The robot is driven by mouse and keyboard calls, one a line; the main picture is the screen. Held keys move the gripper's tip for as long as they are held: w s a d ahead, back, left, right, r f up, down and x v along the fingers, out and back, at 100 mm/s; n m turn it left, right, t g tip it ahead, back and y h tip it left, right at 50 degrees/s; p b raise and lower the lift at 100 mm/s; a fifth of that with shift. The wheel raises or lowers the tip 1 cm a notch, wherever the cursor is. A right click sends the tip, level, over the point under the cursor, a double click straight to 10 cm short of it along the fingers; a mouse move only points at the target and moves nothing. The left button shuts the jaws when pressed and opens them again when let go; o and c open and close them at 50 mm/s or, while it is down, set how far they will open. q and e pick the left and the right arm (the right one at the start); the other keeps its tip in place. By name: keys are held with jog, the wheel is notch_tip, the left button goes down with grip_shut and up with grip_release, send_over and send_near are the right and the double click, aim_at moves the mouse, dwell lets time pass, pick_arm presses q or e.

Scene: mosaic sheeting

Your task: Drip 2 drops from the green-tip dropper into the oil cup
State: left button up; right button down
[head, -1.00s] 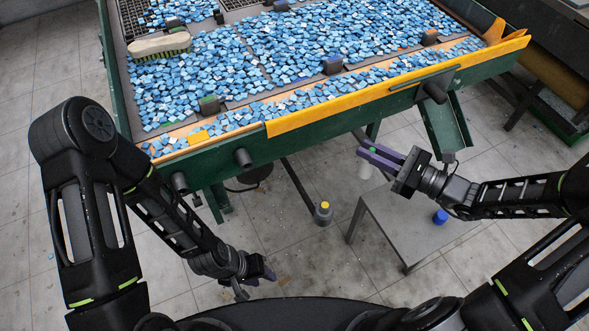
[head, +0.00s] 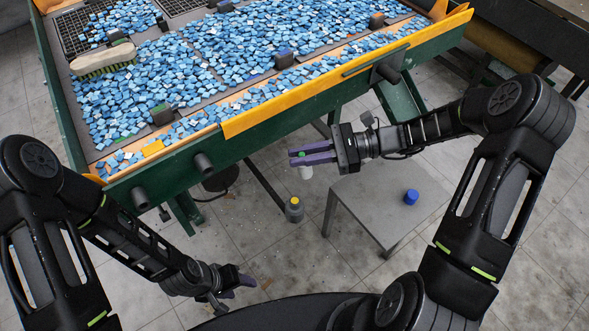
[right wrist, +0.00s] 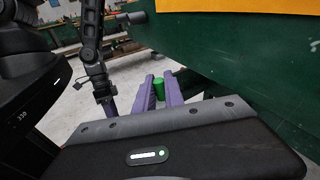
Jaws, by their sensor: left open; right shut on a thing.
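My right gripper (head: 312,154) is shut on the green-tip dropper; its green end (head: 301,154) shows between the purple fingers. A white part (head: 305,172) shows just below the fingers and seems to belong to it. In the right wrist view the green end (right wrist: 158,91) stands between the fingertips. This gripper is in front of the bench, left of the small grey table. My left gripper (head: 240,283) is open and empty, low at the front left. A blue round thing (head: 411,197) stands on the table; I cannot tell whether it is the oil cup.
The small grey table (head: 365,205) is otherwise bare. A grey bottle-like thing with a yellow top (head: 294,209) stands left of it, low down. The green bench (head: 130,195) with its yellow front edge (head: 330,83) and blue mosaic pieces fills the back. A brush (head: 103,60) lies on it.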

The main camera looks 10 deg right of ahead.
aim_at(301, 170)
jog(key=n+g, duration=0.1)
jog(key=s+a+f+n+g, duration=0.1)
jog(key=g, duration=0.1)
jog(key=a+f+n+g+h, duration=0.1)
jog(key=n, duration=0.1)
jog(key=shift+s+f+b, duration=0.1)
jog(key=shift+s+b, duration=0.05)
jog(key=shift+b, duration=0.15)
notch_tip(301, 170, down, 2)
jog(key=h+b, duration=0.1)
jog(key=b, duration=0.3)
jog(key=shift+f+n, duration=0.15)
jog(key=shift+n, duration=0.15)
jog(key=f+t+h+b, duration=0.1)
jog(key=f+b, duration=0.1)
jog(key=f+n+h+b, duration=0.1)
jog(key=f+b, duration=0.1)
jog(key=f+n+t+h+b, duration=0.1)
jog(key=f+b, duration=0.1)
jog(key=f, duration=0.1)
jog(key=shift+w+d+f+t+h, duration=0.1)
jog(key=shift+w+d+t+h, duration=0.2)
jog(key=shift+h, duration=0.1)
jog(key=shift+n+t+h, duration=0.3)
jog(key=shift+h, duration=0.2)
